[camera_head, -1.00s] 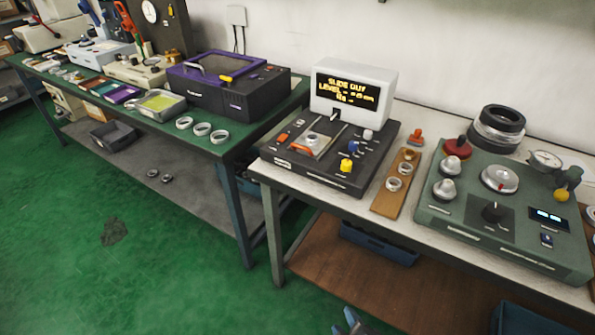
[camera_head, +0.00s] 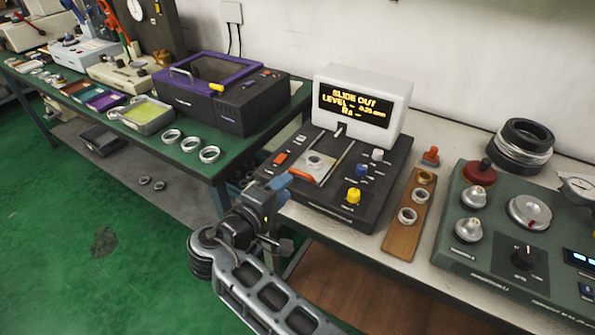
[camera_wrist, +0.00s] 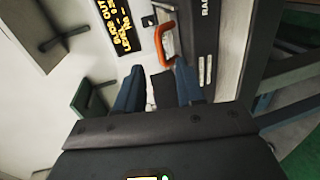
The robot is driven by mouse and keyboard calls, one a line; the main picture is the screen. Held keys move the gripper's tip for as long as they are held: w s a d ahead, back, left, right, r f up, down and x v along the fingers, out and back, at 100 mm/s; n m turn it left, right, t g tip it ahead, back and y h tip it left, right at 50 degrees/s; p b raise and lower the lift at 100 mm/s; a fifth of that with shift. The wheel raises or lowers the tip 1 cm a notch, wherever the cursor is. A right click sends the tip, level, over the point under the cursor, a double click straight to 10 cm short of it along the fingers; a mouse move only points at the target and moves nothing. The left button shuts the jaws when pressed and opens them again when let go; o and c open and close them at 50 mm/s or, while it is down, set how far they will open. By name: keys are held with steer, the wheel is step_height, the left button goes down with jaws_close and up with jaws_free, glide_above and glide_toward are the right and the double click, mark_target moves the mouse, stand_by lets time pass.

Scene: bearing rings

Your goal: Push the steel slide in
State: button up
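The steel slide (camera_head: 325,160) lies on top of the dark instrument (camera_head: 350,190), with an orange handle (camera_head: 301,175) at its front end and a small ring (camera_head: 315,161) on it. The display (camera_head: 352,104) above reads "SLIDE OUT". My gripper (camera_head: 284,184) is at the instrument's front left edge, close to the orange handle. In the wrist view the blue fingers of my gripper (camera_wrist: 158,72) are apart, with nothing held between them. The orange handle (camera_wrist: 165,47) shows just beyond the fingertips, apart from them, and part of the slide (camera_wrist: 164,15) shows behind it.
A yellow knob (camera_head: 353,196) and small switches sit right of the slide. A wooden board (camera_head: 403,237) with rings lies to the right, beside a green instrument (camera_head: 470,255). A purple-lidded box (camera_head: 230,108) stands on the left bench, with rings in front.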

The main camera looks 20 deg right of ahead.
mark_target(300, 174)
steer(key=p+x, duration=0.1)
steer(key=x, duration=0.6)
jaws_close()
stand_by(0.3)
steer(key=shift+d, duration=0.1)
